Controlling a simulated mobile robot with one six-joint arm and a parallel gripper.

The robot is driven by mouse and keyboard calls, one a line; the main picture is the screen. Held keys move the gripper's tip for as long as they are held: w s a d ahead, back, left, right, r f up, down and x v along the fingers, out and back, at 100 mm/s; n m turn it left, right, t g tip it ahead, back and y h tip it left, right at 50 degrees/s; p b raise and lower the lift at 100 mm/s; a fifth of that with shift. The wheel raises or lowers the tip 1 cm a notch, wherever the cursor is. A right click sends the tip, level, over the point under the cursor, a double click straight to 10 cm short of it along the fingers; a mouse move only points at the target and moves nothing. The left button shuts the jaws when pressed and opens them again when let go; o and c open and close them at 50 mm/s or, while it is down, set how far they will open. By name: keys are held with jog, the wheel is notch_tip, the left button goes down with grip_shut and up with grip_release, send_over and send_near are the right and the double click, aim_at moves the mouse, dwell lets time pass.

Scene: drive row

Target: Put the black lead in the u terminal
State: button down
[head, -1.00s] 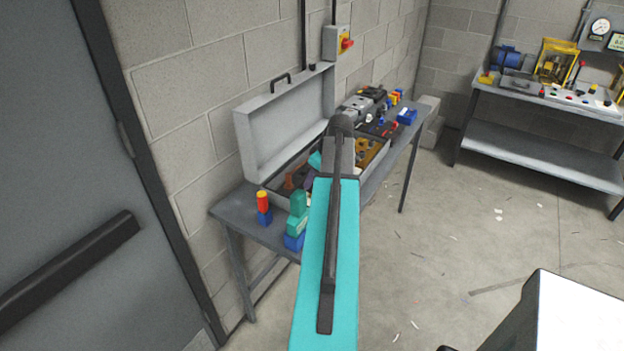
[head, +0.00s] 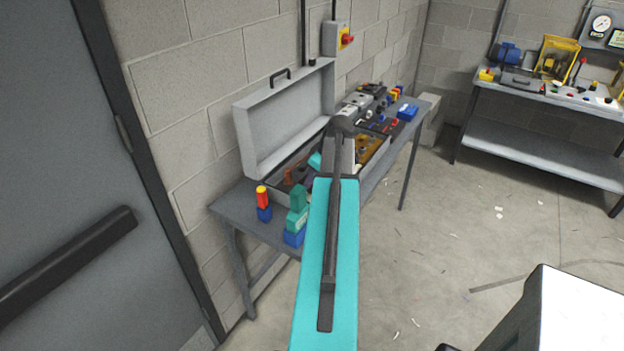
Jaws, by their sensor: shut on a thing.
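My turquoise and dark arm reaches away over the narrow grey bench (head: 232,212). My gripper (head: 374,92) is at its far end, small, over the back part of the bench. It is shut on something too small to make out. I cannot pick out the black lead or the u terminal. Small dark, red and blue parts (head: 384,125) lie near the gripper, and several coloured blocks (head: 396,93) stand just beyond it. My arm hides part of the bench.
An open grey case (head: 285,118) with several parts stands on the bench against the block wall. Stacked red, blue and green blocks stand at the near end. A blue box (head: 407,112) lies at the right edge. A second bench (head: 540,145) stands far right.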

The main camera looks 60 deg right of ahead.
jog(key=shift+f+b, duration=0.3)
jog(key=shift+f, duration=0.25)
jog(key=c, duration=1.6)
grip_release()
jog(key=shift+o, duration=0.2)
jog(key=shift+r, duration=0.1)
jog(key=b+v, duration=0.3)
jog(key=v, duration=1)
jog(key=shift+s+r, duration=0.2)
